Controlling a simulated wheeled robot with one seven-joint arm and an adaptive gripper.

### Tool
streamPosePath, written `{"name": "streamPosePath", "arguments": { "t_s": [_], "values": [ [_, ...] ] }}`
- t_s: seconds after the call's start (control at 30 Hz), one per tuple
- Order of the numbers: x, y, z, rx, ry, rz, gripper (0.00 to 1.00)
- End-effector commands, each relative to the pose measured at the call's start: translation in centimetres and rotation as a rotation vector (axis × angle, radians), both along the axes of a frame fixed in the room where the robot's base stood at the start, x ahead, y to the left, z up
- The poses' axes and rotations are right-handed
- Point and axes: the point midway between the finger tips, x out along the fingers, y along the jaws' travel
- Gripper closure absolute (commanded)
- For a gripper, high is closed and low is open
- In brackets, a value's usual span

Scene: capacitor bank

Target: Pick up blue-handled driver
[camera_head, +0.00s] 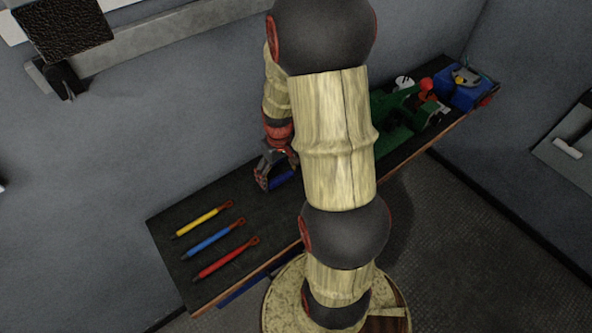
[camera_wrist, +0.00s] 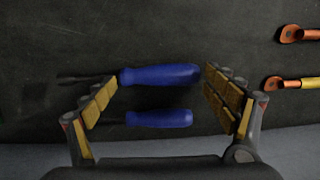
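A blue-handled driver (camera_wrist: 160,75) lies on the dark bench top in the wrist view, its dark shaft pointing left. A second blue handle (camera_wrist: 160,118) lies parallel, just nearer the bench's edge. My gripper (camera_wrist: 160,88) is open, with one yellow-padded finger to the left and one to the right of the handles. No clear contact shows, and its exact height above them is hard to tell. In the head view, my gripper (camera_head: 272,172) is low over the middle of the bench; a bit of blue handle (camera_head: 284,178) shows beside it, the rest hidden.
Yellow (camera_head: 203,220), blue (camera_head: 213,240) and red (camera_head: 226,258) rods with copper-coloured ends lie on the bench's left part. A green object (camera_head: 392,130), a red item (camera_head: 426,86) and a blue box (camera_head: 462,90) occupy the right end. A wall runs behind the bench (camera_head: 262,240).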

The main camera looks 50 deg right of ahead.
Motion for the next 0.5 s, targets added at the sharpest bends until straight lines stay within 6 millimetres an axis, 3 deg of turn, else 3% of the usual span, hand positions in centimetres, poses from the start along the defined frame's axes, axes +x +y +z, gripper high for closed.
{"name": "streamPosePath", "arguments": {
  "t_s": [0.5],
  "values": [
    [-0.32, 0.36, -0.43, 0.008, 0.009, -0.001, 0.5]
  ]
}}
